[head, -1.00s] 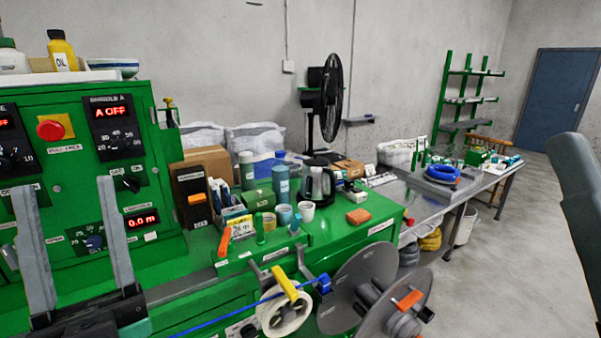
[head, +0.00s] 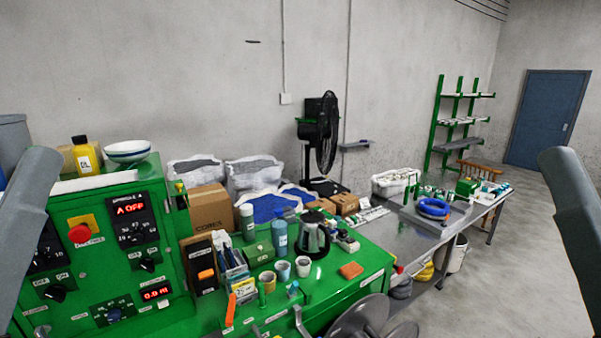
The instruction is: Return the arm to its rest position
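Parts of my two arms show at the picture's sides: a grey link of my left arm at the left edge and a grey link of my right arm at the right edge. Neither gripper is in the picture. A coil of blue cable (head: 433,208) lies on the metal table (head: 405,238) at the right. The green machine (head: 120,255) at the left has a red button (head: 79,234) and a display reading "A OFF" (head: 130,208). A grey reel (head: 360,318) is partly cut off at the bottom edge.
A green bench top (head: 345,285) holds a kettle (head: 312,236), cups (head: 283,270), bottles, a cardboard box (head: 211,208) and an orange block (head: 351,270). A black fan (head: 322,135) stands behind. Open floor (head: 530,270) lies at the right.

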